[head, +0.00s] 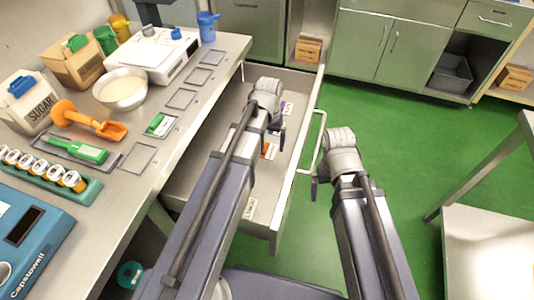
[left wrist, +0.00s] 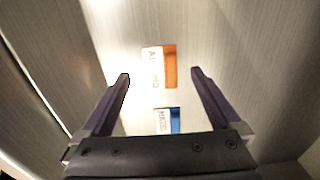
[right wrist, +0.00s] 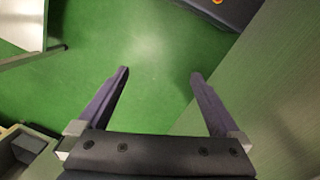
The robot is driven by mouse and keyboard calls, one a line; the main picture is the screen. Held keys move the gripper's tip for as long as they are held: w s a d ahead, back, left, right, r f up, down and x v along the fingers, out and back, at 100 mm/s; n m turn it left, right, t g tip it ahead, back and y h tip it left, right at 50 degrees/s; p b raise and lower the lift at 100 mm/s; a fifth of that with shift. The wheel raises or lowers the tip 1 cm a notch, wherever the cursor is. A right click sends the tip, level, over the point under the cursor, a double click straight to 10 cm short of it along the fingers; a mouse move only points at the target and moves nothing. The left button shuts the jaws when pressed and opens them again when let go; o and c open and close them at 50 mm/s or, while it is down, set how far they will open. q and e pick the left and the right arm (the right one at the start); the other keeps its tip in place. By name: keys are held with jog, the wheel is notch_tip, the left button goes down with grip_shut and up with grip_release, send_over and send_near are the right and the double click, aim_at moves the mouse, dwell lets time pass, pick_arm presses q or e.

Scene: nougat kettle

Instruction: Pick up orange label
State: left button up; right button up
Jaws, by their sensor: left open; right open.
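The orange label (left wrist: 169,66) lies flat on the drawer floor, a white printed part on its left and an orange part on its right. In the head view the orange label (head: 266,150) shows in the open drawer, partly beside my left arm. My left gripper (left wrist: 160,78) is open above the drawer floor, with the orange label between and slightly beyond its fingertips, not touched. A blue label (left wrist: 174,120) lies nearer the gripper's base. My right gripper (right wrist: 158,75) is open and empty, over the green floor just outside the drawer's front.
The drawer (head: 290,185) is pulled out, its handle (head: 311,145) near my right gripper. Another label (head: 250,207) lies near its close end. The counter (head: 190,115) at left carries a bowl (head: 122,88), a scale (head: 150,55), an orange scoop (head: 88,120) and jars.

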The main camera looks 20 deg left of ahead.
aim_at(268, 151)
pick_arm(q)
notch_tip(268, 151, down, 3)
jog(key=shift+r+b, duration=0.2)
jog(key=shift+b, duration=0.65)
pick_arm(e)
notch_tip(268, 151, down, 2)
jog(key=shift+f, duration=0.25)
pick_arm(q)
jog(key=shift+r, duration=0.1)
jog(key=c, duration=1.4)
jog(key=shift+r, duration=0.15)
pick_arm(e)
jog(key=shift+r, duration=0.2)
pick_arm(q)
notch_tip(268, 151, up, 10)
jog(key=p, duration=1)
jog(key=shift+w+a, duration=0.1)
jog(key=shift+w, duration=0.05)
pick_arm(e)
notch_tip(268, 151, up, 10)
